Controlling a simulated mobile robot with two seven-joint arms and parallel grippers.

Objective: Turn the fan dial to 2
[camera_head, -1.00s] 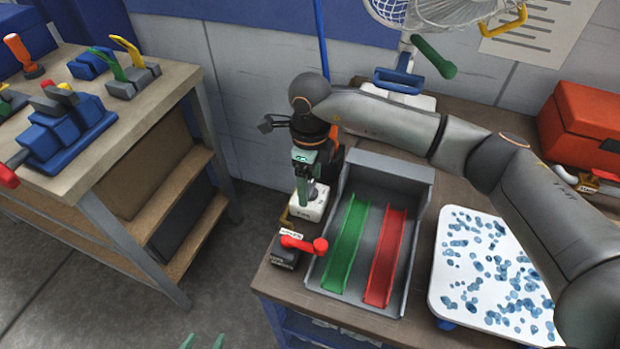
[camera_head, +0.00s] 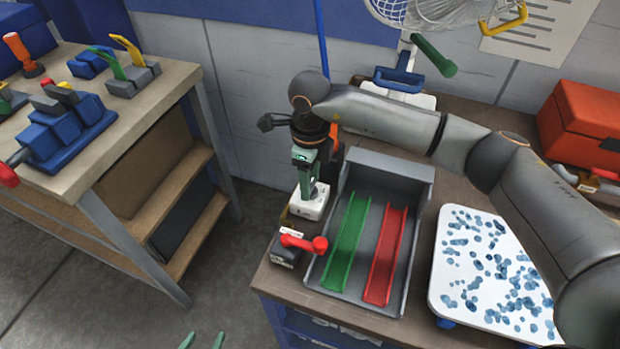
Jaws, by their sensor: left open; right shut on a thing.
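A small white box (camera_head: 309,207) stands on the table's left part, behind a black box with a red lever. My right gripper (camera_head: 308,193) points down onto its top and is shut on what appears to be its dial. The fingers hide the dial, so its number setting cannot be read. A white fan (camera_head: 430,14) with a wire cage stands at the back, cut off by the top edge. My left gripper (camera_head: 201,341) is open and empty at the bottom edge, with only its green fingertips showing.
A grey tray (camera_head: 404,262) with a green and a red channel sits right of the white box. The black box (camera_head: 286,248) with the red lever (camera_head: 304,243) is close in front. A blue-spotted white board (camera_head: 450,245) and red toolbox (camera_head: 585,125) are farther right.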

